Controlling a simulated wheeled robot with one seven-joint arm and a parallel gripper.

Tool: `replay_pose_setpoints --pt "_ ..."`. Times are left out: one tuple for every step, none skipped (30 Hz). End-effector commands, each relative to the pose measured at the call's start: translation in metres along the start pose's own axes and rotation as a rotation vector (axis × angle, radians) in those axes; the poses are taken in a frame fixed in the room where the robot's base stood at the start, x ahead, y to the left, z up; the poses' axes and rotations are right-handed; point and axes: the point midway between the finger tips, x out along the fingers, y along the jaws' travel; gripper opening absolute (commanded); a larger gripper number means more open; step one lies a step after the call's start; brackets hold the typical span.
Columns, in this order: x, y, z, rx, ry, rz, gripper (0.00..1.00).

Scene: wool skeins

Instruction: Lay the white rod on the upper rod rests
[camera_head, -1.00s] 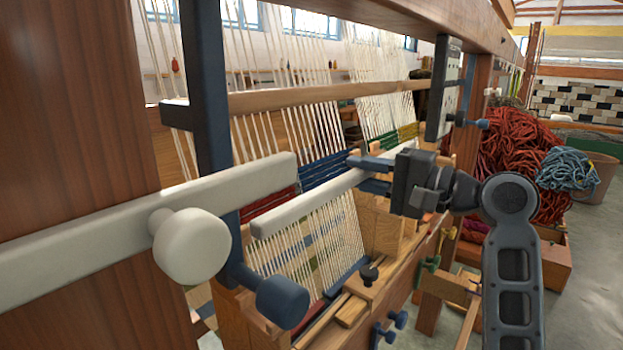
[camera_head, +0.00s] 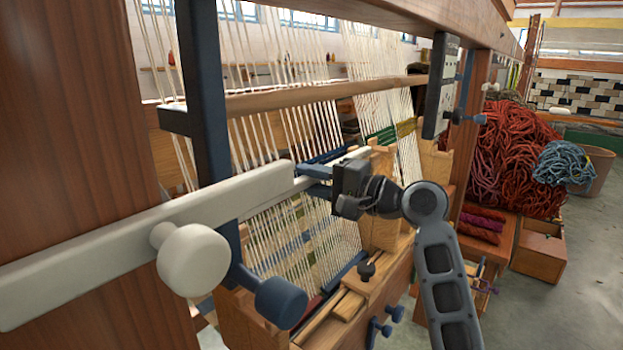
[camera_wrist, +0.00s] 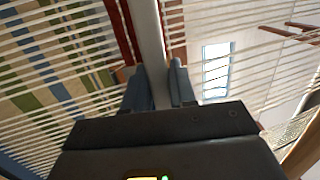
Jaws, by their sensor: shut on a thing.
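My gripper (camera_head: 316,180) is shut on the white rod (camera_head: 352,156), gripping it along its length. In the wrist view the white rod (camera_wrist: 148,40) runs between the two blue-grey fingers (camera_wrist: 160,84). The rod lies across the front of the loom's warp threads, close to them. Its far right end is near the top of a notched wooden post (camera_head: 384,158). Its left end is hidden behind the pale beam. I cannot tell whether the rod touches any rest. The left-hand rests are hidden.
A pale beam (camera_head: 110,240) with a round knob (camera_head: 192,258) crosses the left foreground. A dark upright (camera_head: 203,100) and blue knob (camera_head: 280,302) stand close by. A wooden bar (camera_head: 300,95) runs above. Red wool (camera_head: 520,150) is piled at right.

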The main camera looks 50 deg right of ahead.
Motion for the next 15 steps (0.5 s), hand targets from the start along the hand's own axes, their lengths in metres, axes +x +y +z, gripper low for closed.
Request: replay_pose_setpoints --pt "0.0 -0.0006 0.0001 -0.001 0.0 -0.001 0.0" --pt "0.0 -0.0006 0.0001 -0.001 0.0 -0.001 0.0" --pt "0.0 -0.0005 0.0002 0.0 0.0 -0.001 0.0" --pt "0.0 0.0001 0.0002 0.0 -0.001 -0.001 0.0" --pt "0.0 0.0009 0.0003 0.0 -0.001 0.0 0.0" --pt "0.0001 0.0023 0.0003 0.0 -0.001 0.0 0.0" --pt "0.0001 0.0033 0.0004 0.0 -0.001 0.0 0.0" --pt "0.0001 0.0029 0.0004 0.0 -0.001 0.0 0.27" --pt "0.0001 0.0025 0.0003 0.0 -0.001 0.0 0.31" --pt "0.0001 0.0025 0.0004 0.0 -0.001 0.0 0.34" --pt "0.0001 0.0025 0.0003 0.0 -0.001 0.0 0.37" --pt "0.0001 0.0025 0.0003 0.0 -0.001 0.0 0.41" --pt "0.0001 0.0024 0.0003 0.0 -0.001 0.0 0.44" --pt "0.0 0.0024 0.0003 0.0 -0.001 0.0 0.47" --pt "0.0 0.0024 0.0003 0.0 -0.001 0.0 0.5"
